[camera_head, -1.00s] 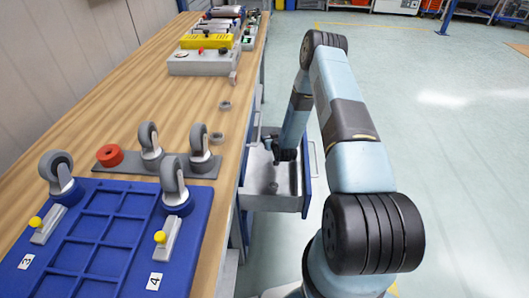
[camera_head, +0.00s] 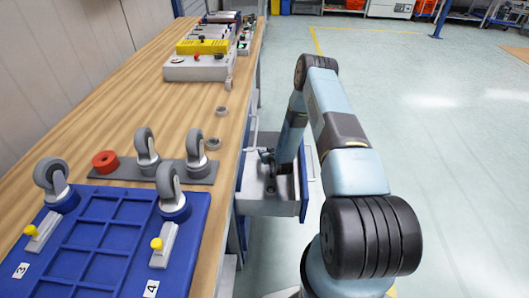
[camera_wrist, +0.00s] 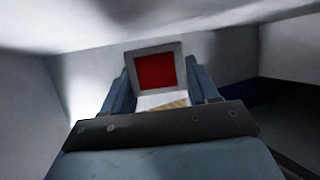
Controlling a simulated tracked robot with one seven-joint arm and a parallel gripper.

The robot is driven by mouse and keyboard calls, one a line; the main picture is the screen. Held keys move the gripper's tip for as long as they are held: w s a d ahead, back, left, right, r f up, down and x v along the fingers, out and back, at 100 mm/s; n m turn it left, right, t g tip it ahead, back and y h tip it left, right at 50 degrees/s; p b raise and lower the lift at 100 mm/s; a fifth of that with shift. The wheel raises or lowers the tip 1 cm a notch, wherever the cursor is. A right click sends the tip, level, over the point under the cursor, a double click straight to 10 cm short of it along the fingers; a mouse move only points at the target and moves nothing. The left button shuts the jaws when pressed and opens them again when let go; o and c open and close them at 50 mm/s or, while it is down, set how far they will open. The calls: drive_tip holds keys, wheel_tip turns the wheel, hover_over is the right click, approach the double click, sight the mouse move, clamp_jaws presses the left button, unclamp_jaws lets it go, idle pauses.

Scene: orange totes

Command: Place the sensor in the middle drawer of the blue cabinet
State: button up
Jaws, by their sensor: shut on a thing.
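The sensor (camera_wrist: 153,70), a light grey block with a red square face, sits between the fingers of my gripper (camera_wrist: 162,80) in the wrist view. My gripper is shut on it. In the head view my gripper (camera_head: 270,158) points down over the open grey drawer (camera_head: 268,208) of the blue cabinet, inside the drawer's outline. The sensor cannot be made out there. The wrist view shows pale grey walls close around the gripper. I cannot tell whether the sensor touches the drawer floor, nor which drawer level this is.
The wooden bench (camera_head: 110,105) runs along the left of the drawer. It carries a blue tray (camera_head: 195,225) with casters, a red ring (camera_head: 105,162), small grey rings and a yellow-topped box (camera_head: 203,47). The floor (camera_head: 430,170) to the right is clear.

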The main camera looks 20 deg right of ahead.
drive_tip(key=shift+s+f, duration=0.25)
drive_tip(key=shift+f, duration=0.15)
drive_tip(key=o, duration=1.1)
drive_tip(key=shift+d, duration=0.25)
drive_tip(key=shift+w+r, duration=0.15)
drive_tip(key=shift+r, duration=0.2)
drive_tip(key=v, duration=0.7)
drive_tip(key=shift+a+r, duration=0.2)
drive_tip(key=shift+r, duration=0.05)
